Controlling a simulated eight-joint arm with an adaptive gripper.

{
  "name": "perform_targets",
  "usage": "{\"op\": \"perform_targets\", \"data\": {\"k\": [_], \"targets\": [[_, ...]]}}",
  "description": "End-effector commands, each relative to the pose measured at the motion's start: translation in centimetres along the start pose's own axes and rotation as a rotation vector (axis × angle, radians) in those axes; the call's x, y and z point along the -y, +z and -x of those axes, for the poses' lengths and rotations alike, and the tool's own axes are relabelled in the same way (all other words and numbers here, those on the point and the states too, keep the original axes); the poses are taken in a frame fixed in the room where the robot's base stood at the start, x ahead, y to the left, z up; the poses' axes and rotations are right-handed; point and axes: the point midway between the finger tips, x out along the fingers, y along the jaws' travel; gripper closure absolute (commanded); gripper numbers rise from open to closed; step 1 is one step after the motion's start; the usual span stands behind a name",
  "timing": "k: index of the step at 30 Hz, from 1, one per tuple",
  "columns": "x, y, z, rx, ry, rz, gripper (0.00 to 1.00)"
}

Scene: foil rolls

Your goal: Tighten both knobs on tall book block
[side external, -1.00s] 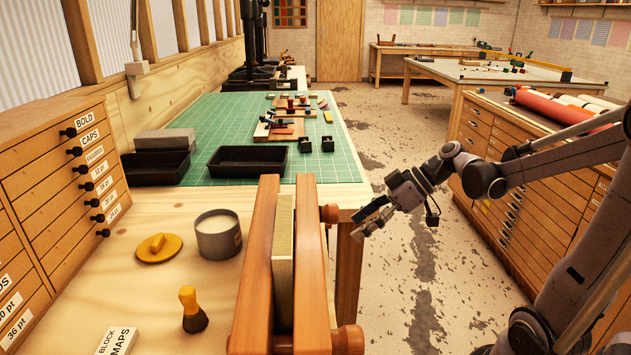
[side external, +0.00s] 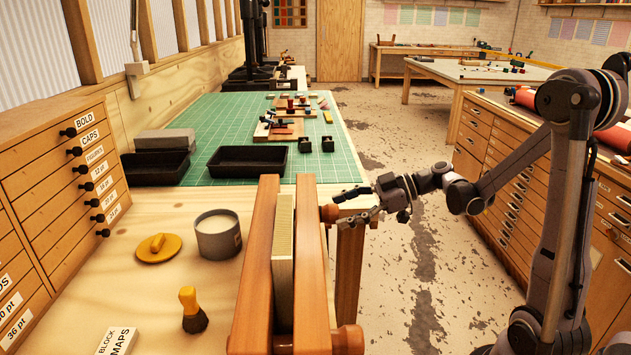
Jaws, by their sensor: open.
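A tall book block (side external: 283,262) stands upright between the two long wooden beams of a press (side external: 314,265) at the bench's right edge. Two round wooden knobs show on the press's right side. The far knob (side external: 329,213) is small in view; the near knob (side external: 347,340) is at the bottom of the picture. My gripper (side external: 352,208) is open and empty, pointing left, with its fingers close to the far knob. I cannot tell whether a finger touches it. The near knob is well away from my gripper.
A grey tin (side external: 218,234), its yellow lid (side external: 158,248) and a brush (side external: 193,310) stand left of the press. A black tray (side external: 247,161) lies on the green mat (side external: 345,168) behind. The floor right of the bench is clear up to the drawer cabinets (side external: 500,165).

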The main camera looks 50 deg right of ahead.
Motion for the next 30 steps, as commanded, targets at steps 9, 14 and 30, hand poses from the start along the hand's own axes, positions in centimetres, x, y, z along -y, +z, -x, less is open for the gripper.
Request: {"op": "perform_targets", "data": {"k": [9, 14, 30], "targets": [[0.0, 0.0, -2.7, 0.001, 0.000, 0.000, 0.33], [0.0, 0.0, -2.8, 0.001, 0.001, -0.001, 0.33], [0.0, 0.0, -2.8, 0.001, -0.002, -0.005, 0.88]]}}
